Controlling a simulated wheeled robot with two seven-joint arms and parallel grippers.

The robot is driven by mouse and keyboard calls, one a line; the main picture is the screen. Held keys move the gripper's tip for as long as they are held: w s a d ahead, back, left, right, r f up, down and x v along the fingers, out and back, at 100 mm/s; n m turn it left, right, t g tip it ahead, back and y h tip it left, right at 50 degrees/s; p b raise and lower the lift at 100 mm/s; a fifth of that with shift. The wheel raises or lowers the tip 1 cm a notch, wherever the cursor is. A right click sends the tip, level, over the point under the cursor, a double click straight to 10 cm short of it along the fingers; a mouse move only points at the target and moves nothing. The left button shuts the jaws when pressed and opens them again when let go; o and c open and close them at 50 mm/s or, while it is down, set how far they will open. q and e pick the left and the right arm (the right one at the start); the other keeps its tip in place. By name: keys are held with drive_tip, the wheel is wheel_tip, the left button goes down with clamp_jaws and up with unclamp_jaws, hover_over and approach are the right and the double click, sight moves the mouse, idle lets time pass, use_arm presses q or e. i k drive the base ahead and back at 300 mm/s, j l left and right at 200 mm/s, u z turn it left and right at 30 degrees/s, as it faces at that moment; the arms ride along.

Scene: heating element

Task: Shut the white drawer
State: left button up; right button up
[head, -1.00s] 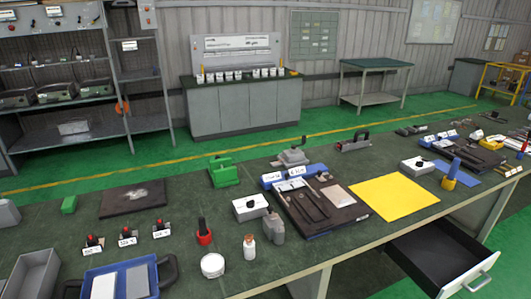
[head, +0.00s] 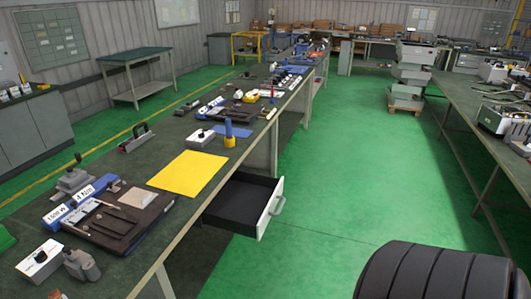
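The white drawer (head: 270,208) is pulled out from under the long dark green workbench (head: 215,148), to the right of the bench's front edge. Its front panel is white with a pale handle (head: 279,205), and its inside (head: 240,201) is black and looks empty. Neither of my grippers shows in the head view. A dark ribbed rounded shape, perhaps part of my own arm, fills the bottom right corner, apart from the drawer.
Open green floor (head: 330,200) lies right of the drawer. Another workbench (head: 480,125) runs along the right side.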

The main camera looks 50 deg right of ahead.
sight(247, 204)
drive_tip(key=z, duration=1.45)
